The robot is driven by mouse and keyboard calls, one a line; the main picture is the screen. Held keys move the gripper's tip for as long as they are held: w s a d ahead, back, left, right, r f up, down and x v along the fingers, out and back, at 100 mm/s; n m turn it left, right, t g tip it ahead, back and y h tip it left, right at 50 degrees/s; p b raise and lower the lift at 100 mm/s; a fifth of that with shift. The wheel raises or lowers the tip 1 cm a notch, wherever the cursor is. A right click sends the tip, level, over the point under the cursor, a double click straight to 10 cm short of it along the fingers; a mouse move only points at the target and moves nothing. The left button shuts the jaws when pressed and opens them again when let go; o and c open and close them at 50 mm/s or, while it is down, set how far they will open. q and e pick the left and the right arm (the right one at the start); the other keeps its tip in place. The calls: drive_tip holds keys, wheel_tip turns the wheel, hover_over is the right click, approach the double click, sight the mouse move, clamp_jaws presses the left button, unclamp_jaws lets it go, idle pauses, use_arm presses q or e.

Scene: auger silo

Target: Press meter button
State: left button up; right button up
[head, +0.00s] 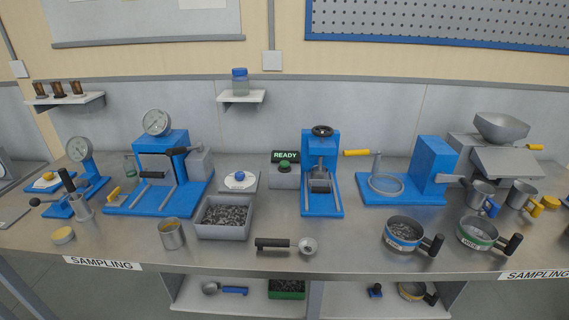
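A small grey box (284,178) with a green button (284,165) on top stands near the back of the bench, left of centre. A dark display (285,156) reading "READY" in green stands just behind it. To its left, a grey plate (238,181) carries a white disc with a blue knob (240,175). I cannot tell for sure which of these the task calls the meter button. Neither of my grippers shows in the head view, and nothing touches the box or the plate.
A blue press (321,188) stands right of the box, and a blue gauge stand (155,185) to the left. A grey tray of dark pellets (224,217) sits in front of the plate. The bench (345,240) is bare before the press.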

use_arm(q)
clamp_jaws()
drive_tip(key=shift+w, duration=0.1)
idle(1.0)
